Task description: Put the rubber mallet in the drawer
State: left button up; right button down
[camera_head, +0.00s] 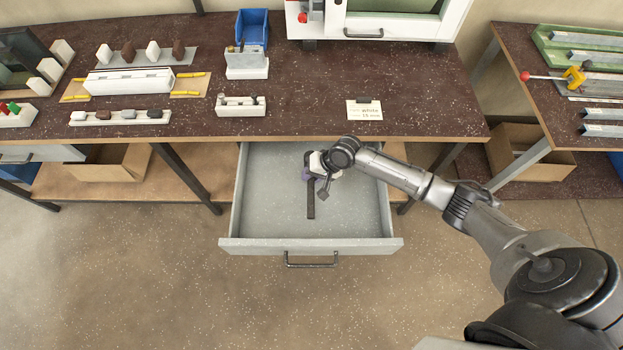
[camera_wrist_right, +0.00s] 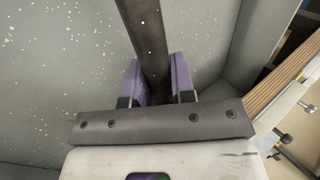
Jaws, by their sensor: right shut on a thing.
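The drawer (camera_head: 260,215) is pulled out below the dark bench, and its grey inside shows. The rubber mallet (camera_head: 311,203) is over the drawer's inside, its dark handle pointing toward the drawer front. My right gripper (camera_head: 310,173) is shut on the mallet, within the drawer's outline. In the right wrist view the dark bar of the mallet (camera_wrist_right: 148,35) passes between the purple finger pads (camera_wrist_right: 155,80). I cannot tell whether the mallet touches the drawer floor. The mallet's head is mostly hidden by my gripper and wrist. My left gripper is not in view.
The bench top (camera_head: 300,95) overhangs the back of the drawer. On it are white fixtures (camera_head: 140,82), a blue bin (camera_head: 252,28) and a label card (camera_head: 365,110). A cardboard box (camera_head: 530,150) sits under the right table. The drawer's floor is otherwise clear.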

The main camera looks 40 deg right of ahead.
aim_at(304, 185)
jog(key=shift+f+b, duration=0.3)
jog(key=shift+f, duration=1.1)
jog(key=shift+f, duration=0.15)
jog(key=c, duration=1.2)
grip_release()
jog(key=shift+o, duration=1.2)
jog(key=p+v, duration=0.2)
jog(key=v, duration=1)
jog(key=shift+p, duration=0.4)
jog(key=shift+a, duration=0.1)
